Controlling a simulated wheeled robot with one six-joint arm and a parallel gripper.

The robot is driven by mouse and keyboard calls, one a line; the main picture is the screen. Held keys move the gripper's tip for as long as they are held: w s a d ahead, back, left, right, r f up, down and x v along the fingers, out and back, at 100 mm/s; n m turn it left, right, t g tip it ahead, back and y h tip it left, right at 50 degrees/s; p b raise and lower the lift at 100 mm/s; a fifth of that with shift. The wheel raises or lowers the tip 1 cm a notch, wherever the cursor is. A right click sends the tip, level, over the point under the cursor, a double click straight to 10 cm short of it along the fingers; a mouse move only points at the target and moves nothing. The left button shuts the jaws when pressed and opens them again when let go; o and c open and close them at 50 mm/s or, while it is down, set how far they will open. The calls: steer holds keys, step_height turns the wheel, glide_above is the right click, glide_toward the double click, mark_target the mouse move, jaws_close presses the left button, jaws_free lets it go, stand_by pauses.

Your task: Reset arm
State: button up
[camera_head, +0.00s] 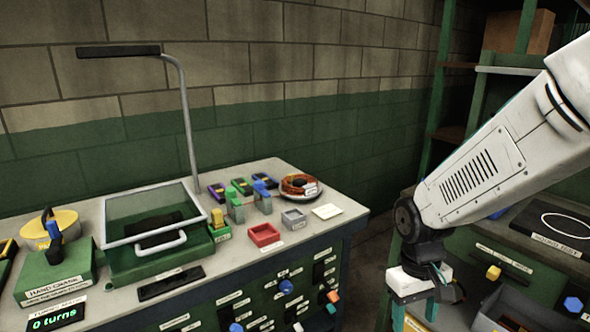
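My arm (500,160) reaches in from the right side and bends down at the wrist. My gripper (415,312) hangs at the bottom edge of the picture, right of the left bench and left of the grey bin. Its teal fingers stand apart below a white body. A small yellow patch shows between or behind the fingers; I cannot tell whether it touches them. The left fingertip is cut off by the picture edge.
The left bench (335,187) carries a clear-lidded green box (150,262), a hand-crank unit (57,270), a red tray (264,235), a grey tray (294,219) and a copper coil (299,185). A grey bin (515,312) and green shelving (437,100) stand at the right.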

steer(key=s+d+r+m+t, duration=0.1)
steer(key=s+r, duration=0.6)
steer(key=r, duration=0.1)
steer(key=s+d+r+m+t, duration=0.2)
steer(key=s+r, duration=0.6)
steer(key=shift+d+y, duration=0.25)
steer(key=shift+y, duration=0.15)
